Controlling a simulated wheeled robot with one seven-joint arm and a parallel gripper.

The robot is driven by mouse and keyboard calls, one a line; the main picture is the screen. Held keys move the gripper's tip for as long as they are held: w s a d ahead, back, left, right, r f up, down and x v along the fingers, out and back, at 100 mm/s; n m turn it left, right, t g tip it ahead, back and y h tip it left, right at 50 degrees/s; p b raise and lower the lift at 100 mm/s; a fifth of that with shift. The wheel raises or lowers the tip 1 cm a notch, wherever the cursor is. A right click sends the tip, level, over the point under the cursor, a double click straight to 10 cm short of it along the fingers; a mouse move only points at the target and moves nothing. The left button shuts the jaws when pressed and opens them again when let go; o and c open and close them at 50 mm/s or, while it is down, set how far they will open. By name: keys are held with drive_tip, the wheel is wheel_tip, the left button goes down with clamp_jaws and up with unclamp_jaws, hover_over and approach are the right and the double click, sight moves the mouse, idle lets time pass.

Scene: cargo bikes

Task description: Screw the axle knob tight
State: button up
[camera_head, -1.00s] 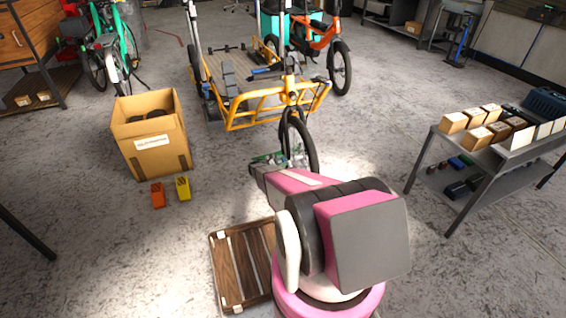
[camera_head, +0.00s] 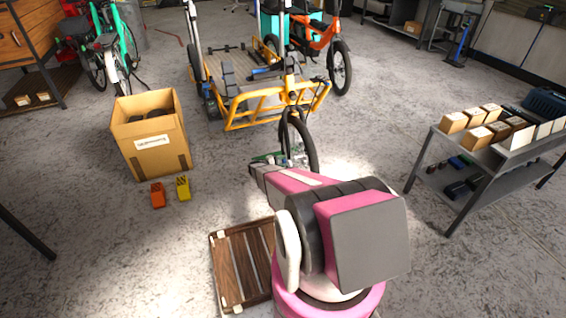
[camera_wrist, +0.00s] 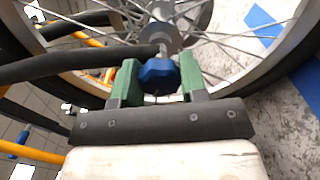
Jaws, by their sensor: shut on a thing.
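The axle knob (camera_wrist: 157,77) is blue and faceted, and sits at the end of the axle at the wheel hub in the wrist view. My gripper (camera_wrist: 160,64) has its two green fingers on either side of the knob and is shut on it. The front wheel (camera_wrist: 235,60) with its spokes and black tyre fills the space behind. In the head view, my gripper is small beside the front wheel (camera_head: 311,150) of the yellow cargo bike (camera_head: 240,118). The knob cannot be made out there.
An open cardboard box (camera_head: 150,140) stands at the left, with an orange block (camera_head: 158,195) and a yellow block (camera_head: 183,188) in front. A wooden slatted pallet (camera_head: 228,275) lies near my base. A grey shelf table (camera_head: 450,150) with cartons stands at the right.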

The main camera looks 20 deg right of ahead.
drive_tip(key=m, duration=0.6)
drive_tip(key=shift+f, duration=0.1)
drive_tip(key=shift+m, duration=0.4)
drive_tip(key=o, duration=0.9)
drive_tip(key=shift+a, duration=0.1)
drive_tip(key=a, duration=1)
drive_tip(key=shift+s+a, duration=0.25)
drive_tip(key=shift+a, duration=0.15)
